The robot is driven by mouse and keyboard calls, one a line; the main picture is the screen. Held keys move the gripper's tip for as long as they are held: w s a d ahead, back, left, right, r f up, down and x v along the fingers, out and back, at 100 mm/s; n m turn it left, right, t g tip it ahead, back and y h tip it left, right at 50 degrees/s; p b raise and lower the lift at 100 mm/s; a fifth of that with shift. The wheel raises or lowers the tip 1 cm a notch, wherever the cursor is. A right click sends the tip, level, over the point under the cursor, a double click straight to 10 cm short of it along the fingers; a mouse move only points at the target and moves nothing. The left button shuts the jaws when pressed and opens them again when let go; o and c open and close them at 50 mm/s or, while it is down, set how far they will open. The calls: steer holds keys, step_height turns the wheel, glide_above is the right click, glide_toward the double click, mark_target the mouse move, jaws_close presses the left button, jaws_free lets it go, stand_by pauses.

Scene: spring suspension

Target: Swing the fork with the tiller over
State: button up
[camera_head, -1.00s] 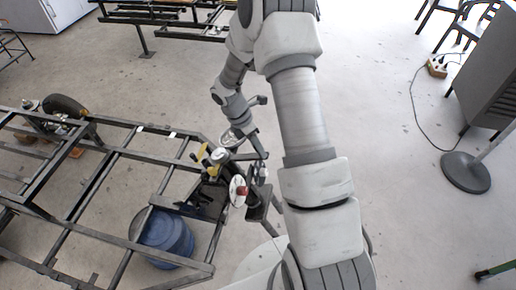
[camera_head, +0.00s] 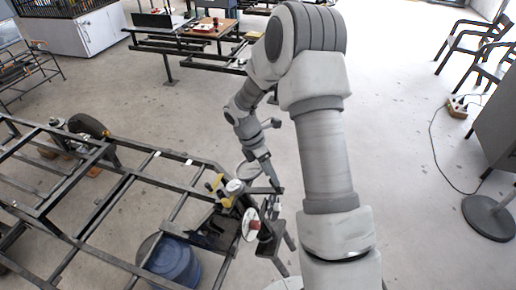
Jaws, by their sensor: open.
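The dark metal frame (camera_head: 125,178) stands at the left in the head view. At its right corner is a crowded assembly with yellow parts (camera_head: 217,186), a white disc with a red hub (camera_head: 250,226) and a dark bracket (camera_head: 272,240). The fork and tiller appear to be part of this assembly, but I cannot tell them apart at this size. My gripper (camera_head: 275,198) points down at the assembly's right side, just above the white disc. It is open. I cannot tell whether it touches anything or what lies between its fingers.
A blue barrel (camera_head: 173,262) stands under the frame's near corner. A dark wheel (camera_head: 88,126) sits at the frame's far side. Workbenches (camera_head: 190,38) stand at the back. A round grey stand base (camera_head: 489,217) and a cable lie at the right. The floor between is clear.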

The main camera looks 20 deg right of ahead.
steer(key=v, duration=1.3)
steer(key=shift+b, duration=0.35)
steer(key=shift+r, duration=0.15)
steer(key=s+r+m+t+y, duration=0.1)
steer(key=s+r+m+t, duration=0.2)
steer(key=s+r+m, duration=0.65)
steer(key=s+a+r+m+t+y, duration=0.1)
steer(key=s+r+m+t, duration=0.1)
steer(key=s+m, duration=0.3)
steer(key=s+a+r+m+t+y, duration=0.1)
steer(key=s+a+r+m+t, duration=0.1)
steer(key=s+m, duration=0.3)
steer(key=s+r+t, duration=0.1)
steer(key=s, duration=0.3)
steer(key=shift+s+y+b, duration=0.3)
steer(key=shift+s+y, duration=0.05)
steer(key=shift+y, duration=0.05)
